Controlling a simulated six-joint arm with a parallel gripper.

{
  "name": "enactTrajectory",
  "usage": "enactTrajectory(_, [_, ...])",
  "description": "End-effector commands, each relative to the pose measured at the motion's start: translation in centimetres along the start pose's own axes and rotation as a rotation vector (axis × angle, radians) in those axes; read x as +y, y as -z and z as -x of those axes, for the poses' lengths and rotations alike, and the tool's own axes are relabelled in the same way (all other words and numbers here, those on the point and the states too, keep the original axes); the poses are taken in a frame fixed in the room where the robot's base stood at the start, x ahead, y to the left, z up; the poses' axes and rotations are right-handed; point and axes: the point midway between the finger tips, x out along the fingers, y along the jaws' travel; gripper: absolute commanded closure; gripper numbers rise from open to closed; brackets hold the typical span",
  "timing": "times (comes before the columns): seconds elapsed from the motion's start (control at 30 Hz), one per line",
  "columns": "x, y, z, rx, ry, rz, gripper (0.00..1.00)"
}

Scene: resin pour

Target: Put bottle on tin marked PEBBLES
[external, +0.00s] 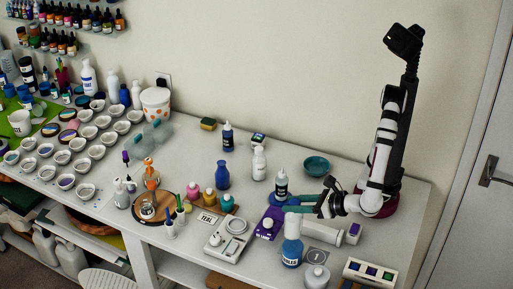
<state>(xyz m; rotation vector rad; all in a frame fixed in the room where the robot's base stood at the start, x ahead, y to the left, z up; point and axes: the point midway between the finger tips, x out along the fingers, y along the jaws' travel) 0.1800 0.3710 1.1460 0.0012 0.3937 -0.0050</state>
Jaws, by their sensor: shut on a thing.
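My gripper (290,204) is at the right of the table, reaching left with its fingers low. That label is too small to read surely, and I cannot make out for certain which thing is the tin marked PEBBLES.
A white bottle (259,164), a blue vase (223,175) and a teal bowl (316,166) stand behind.

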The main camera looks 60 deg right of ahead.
Motion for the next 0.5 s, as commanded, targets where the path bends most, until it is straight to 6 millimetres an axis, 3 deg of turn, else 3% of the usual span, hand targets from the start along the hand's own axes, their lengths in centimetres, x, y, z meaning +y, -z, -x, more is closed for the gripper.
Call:
enactTrajectory(0.23, [-0.1,3.9,-1.0,-0.003,-0.002,0.007,1.0])
enactTrajectory(0.5, [-0.1,4.7,-1.4,-0.002,-0.004,0.003,1.0])
